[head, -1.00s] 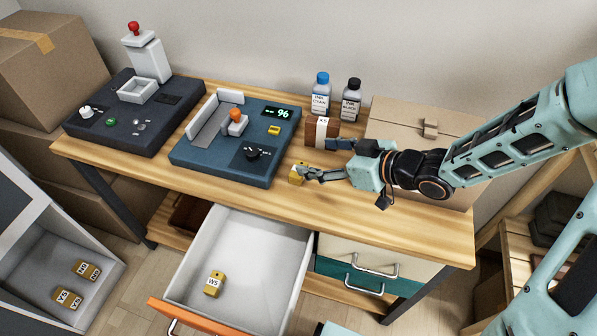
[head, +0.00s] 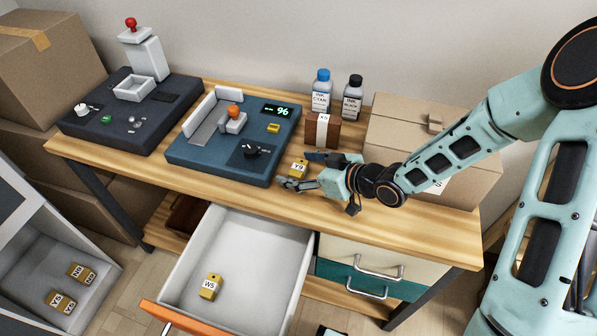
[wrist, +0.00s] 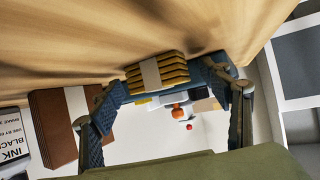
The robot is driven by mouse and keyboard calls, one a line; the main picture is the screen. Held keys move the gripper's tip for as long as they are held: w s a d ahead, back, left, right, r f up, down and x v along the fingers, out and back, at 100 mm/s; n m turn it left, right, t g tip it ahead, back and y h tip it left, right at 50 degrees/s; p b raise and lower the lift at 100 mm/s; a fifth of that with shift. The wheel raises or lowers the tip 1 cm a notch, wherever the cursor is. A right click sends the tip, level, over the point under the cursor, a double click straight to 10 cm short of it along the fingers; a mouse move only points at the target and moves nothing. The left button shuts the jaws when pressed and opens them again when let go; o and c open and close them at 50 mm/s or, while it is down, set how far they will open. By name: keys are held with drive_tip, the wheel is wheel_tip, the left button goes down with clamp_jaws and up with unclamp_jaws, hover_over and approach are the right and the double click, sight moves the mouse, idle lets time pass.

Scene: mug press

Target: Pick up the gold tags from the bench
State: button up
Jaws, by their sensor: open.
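A small stack of gold tags (head: 299,166) labelled Y9 stands on the bench, right of the blue press. In the wrist view the stack (wrist: 157,72) shows as several gold layers with a pale band across them. My gripper (head: 302,171) is open, its fingers on either side of the stack. In the wrist view the fingers (wrist: 165,84) are spread with the stack between their tips; I cannot tell whether they touch it.
A brown block (head: 322,130) stands close behind my gripper, with ink bottles (head: 321,92) beyond. A cardboard box (head: 445,150) is to the right. The white drawer (head: 284,240) below is open and holds a gold W5 tag (head: 211,287). More gold tags (head: 62,301) lie in the left bin.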

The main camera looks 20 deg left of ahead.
sight(299, 167)
drive_tip(key=shift+c, duration=0.4)
drive_tip(key=c, duration=1.5)
drive_tip(key=shift+r, duration=0.55)
wheel_tip(299, 167, up, 2)
drive_tip(key=shift+r+p, duration=0.25)
drive_tip(key=shift+p, duration=0.25)
drive_tip(key=s+r, duration=0.2)
drive_tip(key=r, duration=0.1)
drive_tip(key=s+a+r+p, duration=0.1)
drive_tip(key=s+r, duration=0.2)
drive_tip(key=shift+s+a+r, duration=0.1)
drive_tip(key=shift+s, duration=0.15)
drive_tip(key=s, duration=0.2)
drive_tip(key=s+a+r, duration=0.1)
drive_tip(key=s, duration=0.1)
drive_tip(key=s+r, duration=0.1)
drive_tip(key=s, duration=0.1)
drive_tip(key=shift+s+a+r, duration=0.2)
drive_tip(key=shift+a, duration=0.05)
drive_tip(key=shift+c, duration=0.2)
drive_tip(key=b, duration=0.2)
drive_tip(key=s+b, duration=0.1)
drive_tip(key=b, duration=0.2)
drive_tip(key=shift+s+a+r, duration=0.15)
drive_tip(key=shift+s+r, duration=0.15)
drive_tip(key=shift+r, duration=0.1)
